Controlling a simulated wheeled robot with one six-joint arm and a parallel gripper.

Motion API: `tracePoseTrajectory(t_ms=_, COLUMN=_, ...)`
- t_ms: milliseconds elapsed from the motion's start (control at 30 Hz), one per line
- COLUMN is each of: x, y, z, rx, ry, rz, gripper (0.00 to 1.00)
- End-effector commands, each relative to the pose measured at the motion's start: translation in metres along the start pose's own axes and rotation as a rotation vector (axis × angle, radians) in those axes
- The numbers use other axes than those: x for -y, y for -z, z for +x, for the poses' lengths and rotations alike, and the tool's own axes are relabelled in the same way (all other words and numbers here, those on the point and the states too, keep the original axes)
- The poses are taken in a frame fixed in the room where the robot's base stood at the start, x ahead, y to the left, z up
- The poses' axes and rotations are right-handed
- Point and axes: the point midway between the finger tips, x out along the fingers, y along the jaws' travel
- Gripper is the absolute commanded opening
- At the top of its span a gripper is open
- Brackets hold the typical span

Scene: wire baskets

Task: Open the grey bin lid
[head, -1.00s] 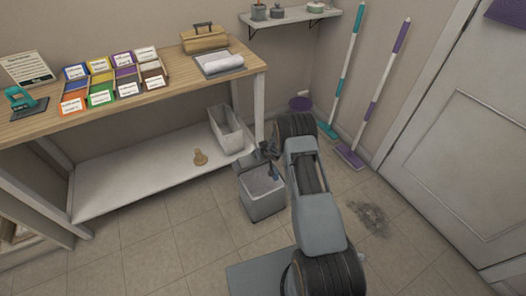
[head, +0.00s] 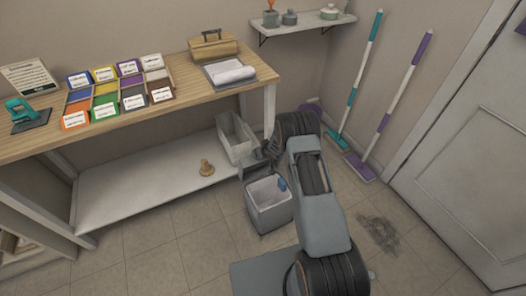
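The grey bin (head: 270,213) stands upright on the tiled floor, just right of the low shelf. Its top is open and a pale lining shows inside, with a small blue thing (head: 282,184) at the right of the opening. A grey piece that looks like the raised lid (head: 254,170) stands at the bin's back edge, partly hidden. My gripper (head: 269,151) is small and dark above the back of the bin, close to that piece. Whether it touches the lid, and how its fingers stand, is too small to tell.
A wooden table (head: 180,95) with colored boxes stands at left. A teal mop (head: 360,75) and a purple mop (head: 400,100) lean at right.

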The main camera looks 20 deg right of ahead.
Motion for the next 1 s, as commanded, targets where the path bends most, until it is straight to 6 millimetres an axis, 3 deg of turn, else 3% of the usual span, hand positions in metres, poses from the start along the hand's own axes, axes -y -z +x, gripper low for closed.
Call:
tracePoseTrajectory(t_ms=733, x=-0.0004, y=0.0, z=0.0003, rx=-0.003, ry=0.001, rz=0.002, gripper=0.3)
tracePoseTrajectory(t_ms=767, x=-0.0004, y=0.0, z=0.0003, rx=-0.003, ry=0.001, rz=0.002, gripper=0.73)
tracePoseTrajectory(t_ms=1000, x=-0.0021, y=-0.0008, z=-0.0001, rx=-0.001, ry=-0.001, rz=0.003, gripper=0.96)
